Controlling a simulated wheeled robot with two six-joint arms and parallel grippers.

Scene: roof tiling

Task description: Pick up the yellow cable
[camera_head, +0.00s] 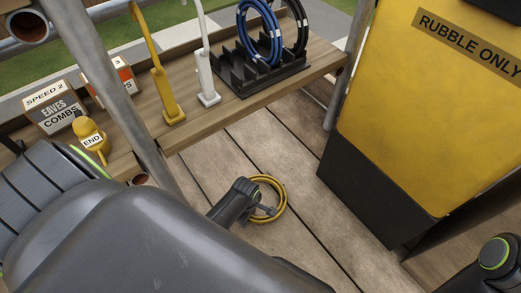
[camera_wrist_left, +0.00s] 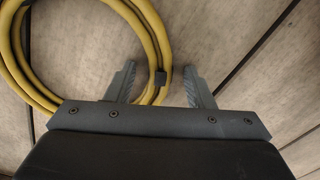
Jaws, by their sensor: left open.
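The yellow cable (camera_head: 281,205) lies coiled on the wooden deck boards in the middle of the head view. It also shows in the left wrist view (camera_wrist_left: 150,30), with a small dark tie on its right side. My left gripper (camera_head: 262,212) reaches down to the coil. In the left wrist view the gripper (camera_wrist_left: 160,75) is open, and the right side of the coil with the tie lies between its two fingers in the picture. I cannot tell whether the fingers touch it. My right gripper is not in view; only part of my right arm shows.
A wooden shelf (camera_head: 235,112) holds a black rack (camera_head: 262,72) with blue and black cable coils, a yellow post, a white post and labelled boxes. A metal pole crosses at left. A yellow rubble bin (camera_head: 430,110) stands at right. Deck boards (camera_head: 240,155) around the coil are clear.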

